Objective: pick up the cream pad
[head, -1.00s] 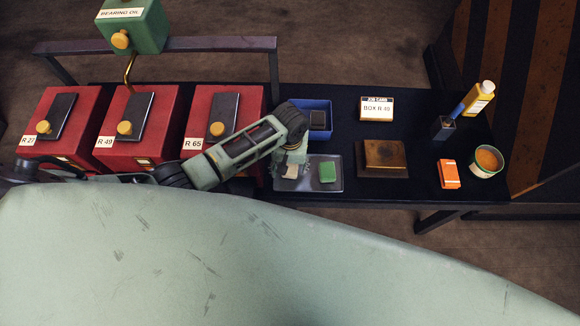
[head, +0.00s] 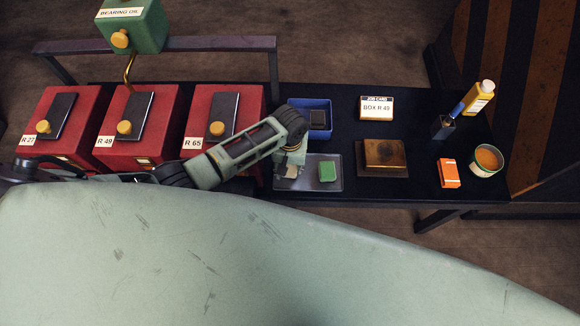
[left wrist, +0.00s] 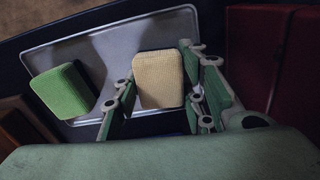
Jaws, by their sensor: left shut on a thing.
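The cream pad (left wrist: 159,80) is between the two fingers of my left gripper (left wrist: 157,92) in the left wrist view, and the gripper is shut on it. The pad is over the grey metal tray (left wrist: 62,52); I cannot tell whether it is clear of the tray surface. In the head view my left gripper (head: 288,168) reaches down at the tray's left part (head: 333,184), and the pad (head: 291,173) is partly hidden by it. My right gripper is not in view.
A green pad (head: 327,171) lies on the tray beside the cream one. A blue bin (head: 327,106) with a dark block is behind. A brown block (head: 384,154) stands right of the tray. Red boxes (head: 170,110) stand left, near my arm.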

